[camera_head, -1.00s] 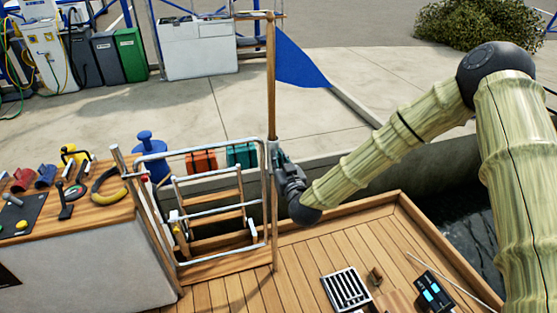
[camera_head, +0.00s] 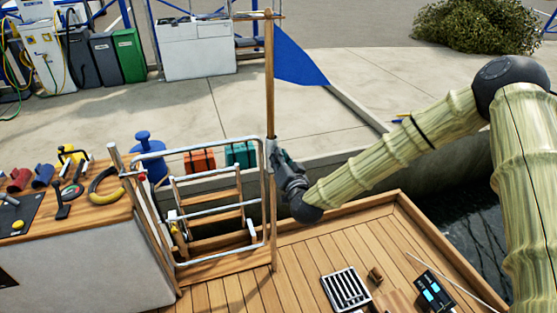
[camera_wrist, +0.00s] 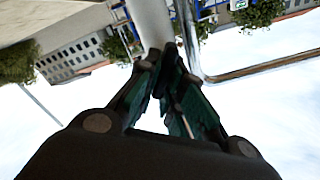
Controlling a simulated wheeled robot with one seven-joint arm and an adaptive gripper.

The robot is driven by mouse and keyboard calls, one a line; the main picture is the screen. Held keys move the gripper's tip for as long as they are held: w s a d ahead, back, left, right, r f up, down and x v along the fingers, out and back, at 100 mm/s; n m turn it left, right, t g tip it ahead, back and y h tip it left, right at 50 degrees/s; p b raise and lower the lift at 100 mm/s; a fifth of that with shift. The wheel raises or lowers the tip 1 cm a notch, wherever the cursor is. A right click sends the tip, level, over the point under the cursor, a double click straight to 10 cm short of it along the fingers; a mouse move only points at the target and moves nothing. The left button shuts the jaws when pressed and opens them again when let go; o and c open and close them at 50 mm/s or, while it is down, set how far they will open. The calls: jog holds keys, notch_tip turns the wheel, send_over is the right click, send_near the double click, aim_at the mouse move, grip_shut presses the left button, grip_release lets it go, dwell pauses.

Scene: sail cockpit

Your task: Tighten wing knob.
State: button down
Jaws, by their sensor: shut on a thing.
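My gripper (camera_head: 277,158) is at the upright rail post just below the blue flag (camera_head: 301,65) on its wooden staff (camera_head: 270,85). In the wrist view the gripper's fingers (camera_wrist: 171,62) are closed in close to the base of a pale grey tube (camera_wrist: 150,22). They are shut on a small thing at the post. The wing knob itself is hidden between the fingers, and I cannot make out its shape or angle. The metal rail (camera_head: 205,148) shows to the left of the gripper in the head view.
A wooden bench top (camera_head: 108,210) with several tools stands at left. A ladder (camera_head: 208,205) hangs inside the rail. The wooden deck (camera_head: 310,255) holds a grate (camera_head: 346,289) and a dark device (camera_head: 434,291). Water lies at right.

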jog(key=m, duration=0.2)
jog(key=m+b, duration=0.1)
jog(key=m, duration=0.2)
jog(key=shift+w+d+f+m+b, duration=0.1)
jog(key=shift+d+f+m+b, duration=0.15)
jog(key=shift+f+m+b, duration=0.1)
jog(key=m+b, duration=0.2)
jog(key=m, duration=0.3)
jog(key=shift+f, duration=0.2)
jog(key=shift+m, duration=0.25)
jog(key=c, duration=1.5)
grip_release()
jog(key=shift+d, duration=0.1)
jog(key=shift+c, duration=0.2)
jog(key=v, duration=1.2)
